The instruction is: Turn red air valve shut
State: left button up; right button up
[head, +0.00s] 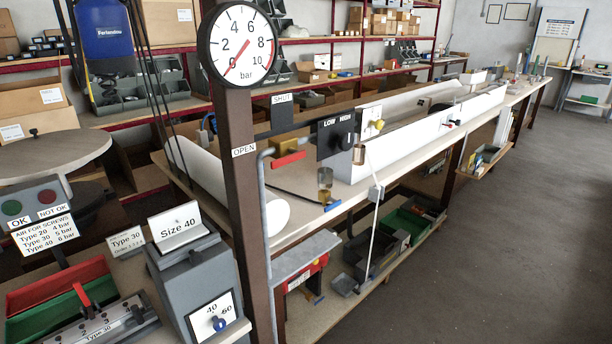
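The red air valve handle (289,160) is a flat bar lying nearly level, below a brass valve body (288,146) on a grey pipe. A dark SHUT sign (282,99) is above it, and a white OPEN label (244,150) is to its left on the brown post. A round pressure gauge (238,45) tops the post, its red needle pointing to the lower left near 0 bar. Neither of my grippers shows in the head view, and nothing is touching the handle.
The brown post (243,190) stands just left of the valve. A grey Size 40 box (196,270) stands in front at left. A long workbench runs behind; open floor (480,250) lies right.

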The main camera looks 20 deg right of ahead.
aim_at(296, 155)
jog(key=z, duration=0.05)
jog(key=k, duration=0.2)
jog(key=u, duration=1.2)
jog(key=i, duration=0.7)
jog(key=z, duration=1.65)
